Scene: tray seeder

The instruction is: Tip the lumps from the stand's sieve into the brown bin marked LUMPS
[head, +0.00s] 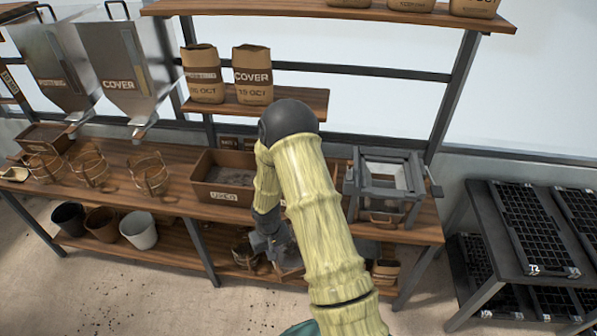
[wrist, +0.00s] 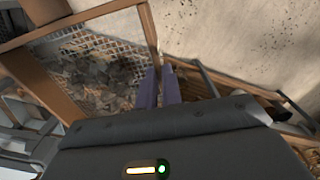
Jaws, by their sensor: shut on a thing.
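My gripper (head: 268,243) is low in front of the bench, below the bench top. In the wrist view its two fingers (wrist: 160,88) are shut on the wooden rim of the sieve (wrist: 152,35). Dark lumps (wrist: 98,68) lie on the sieve's mesh. The sieve also shows in part in the head view (head: 290,268), behind my arm. The grey stand (head: 385,178) is on the bench at the right. A brown bin (head: 102,222) stands on the low shelf at the left; no marking can be read on it.
A black bin (head: 68,217) and a white bin (head: 139,231) flank the brown one. A lettered wooden box (head: 223,196) and wire baskets (head: 150,176) are on the bench. A rack of black trays (head: 530,235) stands at the right. The floor in front is open, with scattered crumbs.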

